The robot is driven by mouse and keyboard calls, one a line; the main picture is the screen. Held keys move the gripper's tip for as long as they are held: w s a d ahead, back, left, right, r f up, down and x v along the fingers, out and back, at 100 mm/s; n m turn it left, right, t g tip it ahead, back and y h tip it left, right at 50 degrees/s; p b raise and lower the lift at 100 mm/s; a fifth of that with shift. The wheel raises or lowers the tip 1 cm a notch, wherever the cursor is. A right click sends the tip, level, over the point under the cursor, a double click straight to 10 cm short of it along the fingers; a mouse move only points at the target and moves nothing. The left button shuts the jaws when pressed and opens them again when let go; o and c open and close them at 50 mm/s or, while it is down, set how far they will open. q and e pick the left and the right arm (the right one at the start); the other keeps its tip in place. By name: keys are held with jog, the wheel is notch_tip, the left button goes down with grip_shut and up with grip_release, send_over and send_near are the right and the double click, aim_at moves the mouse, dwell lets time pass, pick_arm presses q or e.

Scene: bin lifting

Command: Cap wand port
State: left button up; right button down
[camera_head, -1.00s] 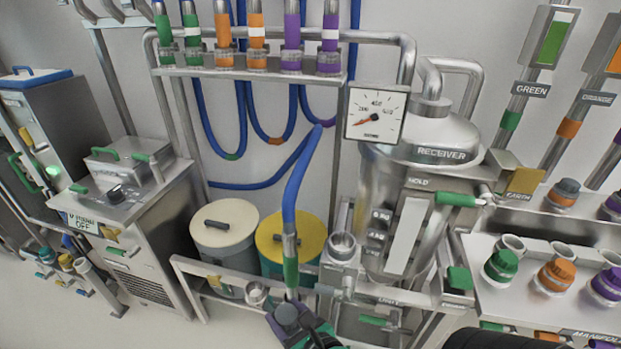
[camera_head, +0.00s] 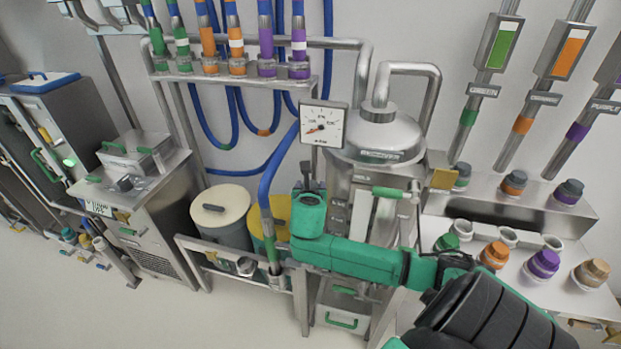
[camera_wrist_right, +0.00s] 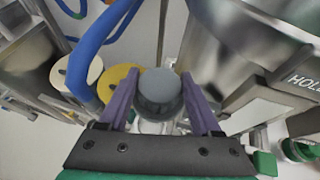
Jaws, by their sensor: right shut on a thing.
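My right gripper (camera_head: 308,180) is in front of the receiver in the head view, at the end of my green arm. In the right wrist view its two purple fingers (camera_wrist_right: 160,98) are shut on a grey round cap (camera_wrist_right: 160,86). A pale rim shows just below the cap in that view; I cannot tell whether the cap touches it. The open grey port seen earlier left of the receiver (camera_head: 378,135) is hidden behind my arm now. The blue hose (camera_head: 266,190) runs down to a green-banded wand end (camera_head: 272,248) at the front rail. My left gripper is out of view.
A white-lidded bin (camera_head: 221,207) and a yellow-lidded bin stand behind the low metal rail (camera_head: 215,252). Coloured caps, one orange (camera_head: 494,256), line the manifold at right. The floor at front left is clear.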

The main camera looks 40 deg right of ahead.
jog(key=shift+a+f, duration=0.1)
jog(key=shift+f, duration=0.1)
jog(key=shift+w+a+f, duration=0.15)
jog(key=shift+f, duration=0.15)
jog(key=f, duration=0.1)
jog(key=f+b, duration=0.2)
jog(key=shift+w, duration=0.25)
jog(key=f+b, duration=0.2)
jog(key=shift+s+b, duration=0.15)
jog(key=shift+b, duration=0.2)
jog(key=shift+r, duration=0.35)
jog(key=shift+r+p, duration=0.25)
jog(key=shift+p, duration=0.7)
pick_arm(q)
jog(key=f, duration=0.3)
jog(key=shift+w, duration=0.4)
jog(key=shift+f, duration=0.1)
pick_arm(e)
jog(key=shift+f, duration=0.15)
pick_arm(q)
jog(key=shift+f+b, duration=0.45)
jog(key=shift+b, duration=0.1)
pick_arm(e)
jog(key=shift+f, duration=1.5)
